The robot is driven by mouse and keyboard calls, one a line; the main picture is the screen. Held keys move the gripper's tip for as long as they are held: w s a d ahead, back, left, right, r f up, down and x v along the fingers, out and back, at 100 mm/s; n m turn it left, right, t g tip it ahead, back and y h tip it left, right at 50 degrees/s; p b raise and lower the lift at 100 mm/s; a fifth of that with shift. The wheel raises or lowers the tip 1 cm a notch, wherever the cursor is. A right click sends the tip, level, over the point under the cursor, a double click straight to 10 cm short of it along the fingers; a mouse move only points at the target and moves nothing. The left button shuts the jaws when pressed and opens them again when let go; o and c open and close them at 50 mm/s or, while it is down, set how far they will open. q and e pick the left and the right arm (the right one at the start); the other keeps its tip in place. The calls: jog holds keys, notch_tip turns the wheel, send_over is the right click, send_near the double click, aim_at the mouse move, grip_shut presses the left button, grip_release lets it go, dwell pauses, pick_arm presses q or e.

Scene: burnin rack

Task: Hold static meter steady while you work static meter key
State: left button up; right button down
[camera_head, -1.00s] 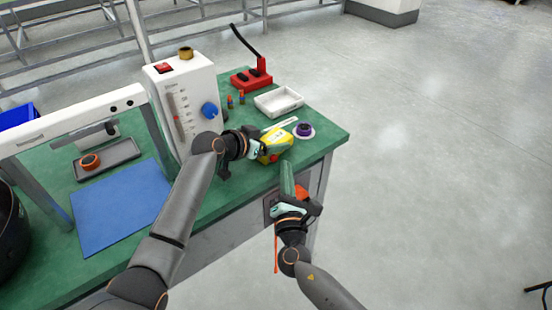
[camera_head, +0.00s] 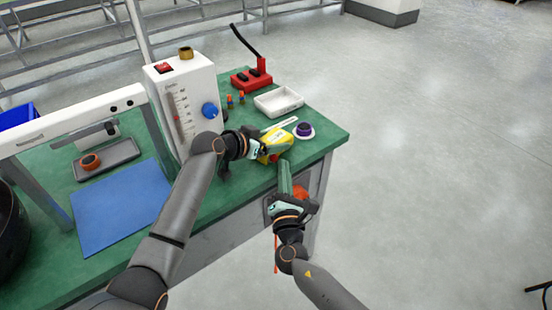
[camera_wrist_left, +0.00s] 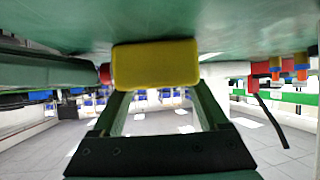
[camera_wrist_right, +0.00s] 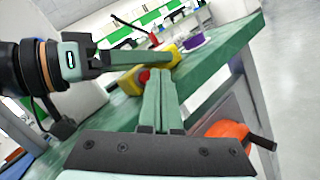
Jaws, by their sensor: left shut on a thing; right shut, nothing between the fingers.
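The static meter (camera_head: 277,144) is a yellow block over the green bench near its right front edge. My left gripper (camera_head: 264,146) is shut on it; in the left wrist view the yellow body (camera_wrist_left: 155,64) sits between the fingertips. The static meter key (camera_wrist_right: 145,76) is a red button on the meter's near side, and it also shows at the body's left in the left wrist view (camera_wrist_left: 105,73). My right gripper (camera_wrist_right: 162,76) is shut and empty, its tips just in front of the key. I cannot tell whether they touch it.
A purple round part on a white dish (camera_head: 304,130), a white tray (camera_head: 279,101) and a red block with a black lever (camera_head: 252,78) stand on the bench. A white gauge box with a blue knob (camera_head: 210,110) is behind my left arm. An orange part (camera_wrist_right: 228,130) is beside my right gripper.

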jog(key=shift+w+a+r, duration=0.25)
jog(key=shift+w+a, duration=0.25)
jog(key=shift+a, duration=0.15)
dwell(1.1)
jog(key=shift+s, duration=0.1)
jog(key=shift+s+d+f, duration=0.1)
jog(key=shift+s+d, duration=0.05)
jog(key=shift+s, duration=0.25)
jog(key=s+d, duration=0.1)
jog(key=d, duration=0.1)
jog(key=s+d, duration=0.2)
jog(key=shift+s, duration=0.15)
dwell(0.4)
dwell(0.5)
